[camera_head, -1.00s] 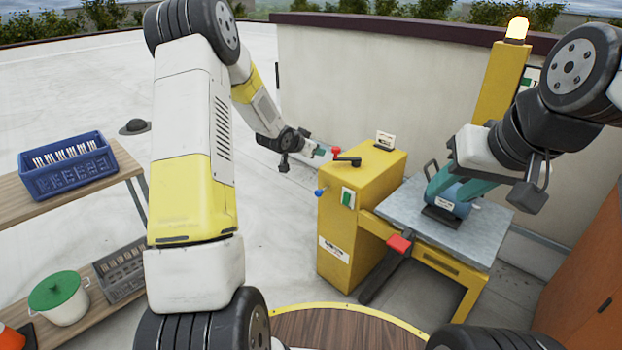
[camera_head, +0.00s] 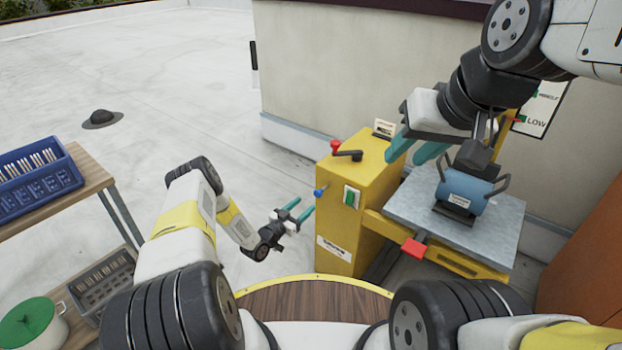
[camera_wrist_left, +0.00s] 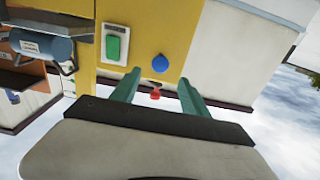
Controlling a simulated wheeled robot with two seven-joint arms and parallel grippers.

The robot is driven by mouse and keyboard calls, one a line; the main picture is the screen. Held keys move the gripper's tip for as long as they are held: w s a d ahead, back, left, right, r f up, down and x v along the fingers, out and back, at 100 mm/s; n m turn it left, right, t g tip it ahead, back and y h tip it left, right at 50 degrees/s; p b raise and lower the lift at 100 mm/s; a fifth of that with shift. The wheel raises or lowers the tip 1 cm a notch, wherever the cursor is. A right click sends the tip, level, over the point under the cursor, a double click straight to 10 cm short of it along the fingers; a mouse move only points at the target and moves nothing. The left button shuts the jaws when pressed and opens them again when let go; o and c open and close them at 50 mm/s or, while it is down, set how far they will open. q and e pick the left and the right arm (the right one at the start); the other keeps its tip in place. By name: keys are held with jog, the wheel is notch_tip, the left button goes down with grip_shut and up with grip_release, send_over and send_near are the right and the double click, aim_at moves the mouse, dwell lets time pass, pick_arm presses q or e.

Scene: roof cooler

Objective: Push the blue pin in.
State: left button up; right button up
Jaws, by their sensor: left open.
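The blue pin (camera_head: 321,192) sticks out of the left side of the yellow post (camera_head: 365,195). It also shows in the left wrist view (camera_wrist_left: 160,63), a little beyond the fingertips and between their lines. My left gripper (camera_head: 300,209) is open and empty, left of the pin and slightly lower in the head view, apart from it. Its two teal fingers also show in the left wrist view (camera_wrist_left: 158,84). My right gripper (camera_head: 412,157) is open and empty, above the metal table, up and left of the blue canister.
A red-knobbed lever (camera_head: 346,151) sits on top of the post, and a green switch (camera_head: 352,196) is on its face. The blue canister (camera_head: 464,189) stands on the metal table (camera_head: 408,206). A red pedal-like block (camera_head: 413,248) juts out in front. Shelves with a blue crate (camera_head: 40,180) stand left.

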aim_at(317, 194)
pick_arm(q)
jog(key=x, duration=0.7)
grip_shut()
dwell(1.3)
